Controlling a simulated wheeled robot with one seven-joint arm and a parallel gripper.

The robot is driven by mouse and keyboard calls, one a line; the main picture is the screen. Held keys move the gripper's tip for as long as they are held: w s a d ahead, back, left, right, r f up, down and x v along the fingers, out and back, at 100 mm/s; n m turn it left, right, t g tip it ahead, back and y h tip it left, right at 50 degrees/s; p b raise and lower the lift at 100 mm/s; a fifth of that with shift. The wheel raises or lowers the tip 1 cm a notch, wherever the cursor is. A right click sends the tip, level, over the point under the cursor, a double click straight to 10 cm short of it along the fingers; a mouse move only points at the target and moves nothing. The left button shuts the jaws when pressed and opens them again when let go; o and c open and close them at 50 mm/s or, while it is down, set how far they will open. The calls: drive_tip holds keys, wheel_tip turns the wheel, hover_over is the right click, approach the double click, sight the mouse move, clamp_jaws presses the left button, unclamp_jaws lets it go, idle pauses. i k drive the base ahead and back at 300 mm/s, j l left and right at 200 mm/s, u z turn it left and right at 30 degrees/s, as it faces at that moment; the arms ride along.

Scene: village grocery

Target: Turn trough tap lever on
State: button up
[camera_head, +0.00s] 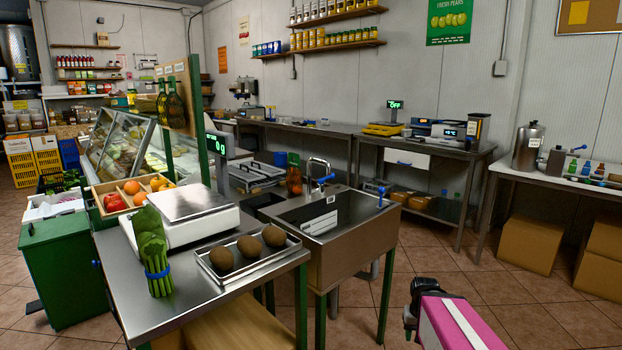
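A steel trough sink (345,262) stands in the middle, just right of the near counter. A curved metal tap (318,163) rises at its back edge, with a blue lever (326,179) pointing to the right. A second blue handle (381,191) stands on a short post at the trough's right rim; I cannot tell which one is the trough tap lever. No running water can be made out. My gripper (412,312) is low at the right, dark, at the end of my pink arm, well apart from the trough. Its fingers are too unclear to tell open from shut.
The near counter (186,297) holds a white scale (190,225), a tray (222,279) of brown round fruit and a green bundle (152,250). Steel tables line the back wall. Cardboard boxes (529,244) sit at right. The tiled floor right of the trough is clear.

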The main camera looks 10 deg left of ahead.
sight(320, 180)
drive_tip(key=i+l+u, duration=0.4)
drive_tip(key=l, duration=0.3)
drive_tip(key=i+l+u, duration=0.2)
drive_tip(key=i+l, duration=0.15)
